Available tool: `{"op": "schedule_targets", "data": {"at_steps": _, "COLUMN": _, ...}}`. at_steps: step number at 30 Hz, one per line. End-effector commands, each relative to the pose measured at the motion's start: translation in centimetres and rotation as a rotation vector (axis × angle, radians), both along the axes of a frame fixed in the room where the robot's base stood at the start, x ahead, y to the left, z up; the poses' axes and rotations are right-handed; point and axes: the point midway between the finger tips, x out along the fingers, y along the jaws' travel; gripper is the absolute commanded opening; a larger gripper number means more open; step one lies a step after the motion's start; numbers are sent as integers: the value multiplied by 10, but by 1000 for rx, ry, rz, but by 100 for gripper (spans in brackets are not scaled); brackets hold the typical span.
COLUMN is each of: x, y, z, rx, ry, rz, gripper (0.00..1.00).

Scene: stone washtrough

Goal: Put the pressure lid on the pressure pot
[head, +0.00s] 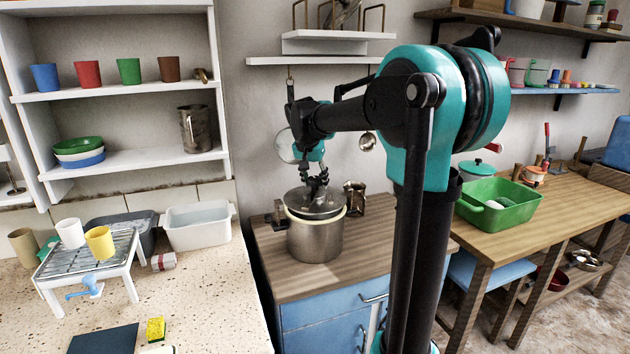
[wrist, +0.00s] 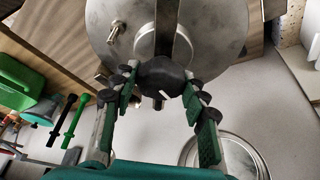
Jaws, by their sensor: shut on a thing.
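The pressure pot (head: 315,240) is a steel pot with a pale rim, upright on the wooden counter top. The pressure lid (head: 300,200) is a round steel disc at the pot's mouth, lying over it. I cannot tell whether it rests on the rim or hangs just above it. My gripper (head: 318,186) is above the lid, pointing down. In the wrist view, my gripper (wrist: 163,82) is shut on the black knob of the lid (wrist: 210,25). The lid hides the inside of the pot.
A dark metal canister (head: 355,198) stands close behind the pot on the right. A green tub (head: 498,205) is on the right-hand table. A white basin (head: 199,226) and wire rack (head: 90,255) are on the left counter. Free wood lies in front of the pot.

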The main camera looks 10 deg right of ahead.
Motion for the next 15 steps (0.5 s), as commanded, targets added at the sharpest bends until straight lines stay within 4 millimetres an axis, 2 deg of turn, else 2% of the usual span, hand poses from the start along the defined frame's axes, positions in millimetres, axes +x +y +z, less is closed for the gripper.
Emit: {"op": "schedule_targets", "data": {"at_steps": 15, "x": 0, "y": 0, "z": -13, "rx": -1, "ry": -1, "rz": 0, "gripper": 0}}
